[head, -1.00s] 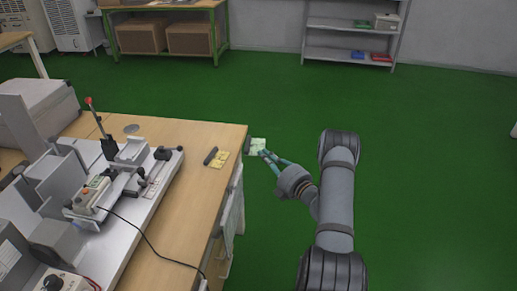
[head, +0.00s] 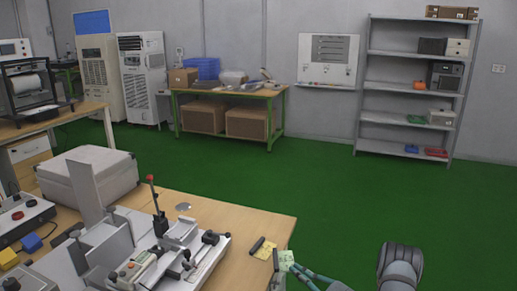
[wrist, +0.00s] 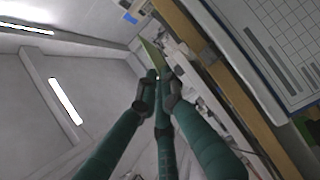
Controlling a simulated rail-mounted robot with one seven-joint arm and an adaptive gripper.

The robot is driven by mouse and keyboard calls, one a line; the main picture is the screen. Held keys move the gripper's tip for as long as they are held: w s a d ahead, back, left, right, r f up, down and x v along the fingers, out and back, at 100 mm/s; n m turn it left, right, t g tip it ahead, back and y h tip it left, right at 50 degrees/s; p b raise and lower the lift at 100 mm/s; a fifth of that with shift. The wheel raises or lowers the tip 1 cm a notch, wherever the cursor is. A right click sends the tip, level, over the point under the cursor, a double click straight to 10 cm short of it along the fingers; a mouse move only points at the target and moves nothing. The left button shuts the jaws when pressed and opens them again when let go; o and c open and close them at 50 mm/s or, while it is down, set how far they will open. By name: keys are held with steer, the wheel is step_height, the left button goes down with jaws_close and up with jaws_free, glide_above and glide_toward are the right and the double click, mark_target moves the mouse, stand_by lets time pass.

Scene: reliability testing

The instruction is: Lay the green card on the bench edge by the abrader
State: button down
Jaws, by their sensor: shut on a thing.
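The green card (head: 286,260) is pale green and sits at the tips of my gripper (head: 292,267), which is shut on it. It is just off the right edge of the wooden bench (head: 225,205); whether it touches the bench is unclear. In the wrist view, the green card (wrist: 155,58) shows nearly edge-on beyond the closed fingertips (wrist: 160,80). The abrader (head: 170,255), a grey machine with a red-tipped lever, stands on the bench to the left.
A yellow card (head: 265,250) lies on the bench near its right edge, with a dark bar (head: 257,244) beside it. Another dark bar (head: 276,262) is beside the green card. A grey case (head: 88,175) stands behind the abrader. Green floor (head: 330,205) right of the bench is open.

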steer(key=s+a+f+n+g+y+p, duration=0.1)
steer(key=s+a+n+g+y, duration=0.25)
steer(key=s, duration=0.55)
steer(key=s+a+f+n+g+y, duration=0.1)
steer(key=s+a+n+g+y, duration=0.3)
steer(key=s, duration=0.6)
steer(key=s+d+r+g+h+p, duration=0.25)
steer(key=s+d+r, duration=0.2)
steer(key=s, duration=0.35)
steer(key=d+r+m+t+h+p, duration=0.2)
steer(key=d+r+m+t+p, duration=0.2)
steer(key=d+r+t+p, duration=0.1)
steer(key=shift+s+d+r+m+t, duration=0.2)
steer(key=shift+d+r+m+t, duration=0.15)
steer(key=shift+r+t, duration=0.55)
steer(key=shift+f, duration=0.1)
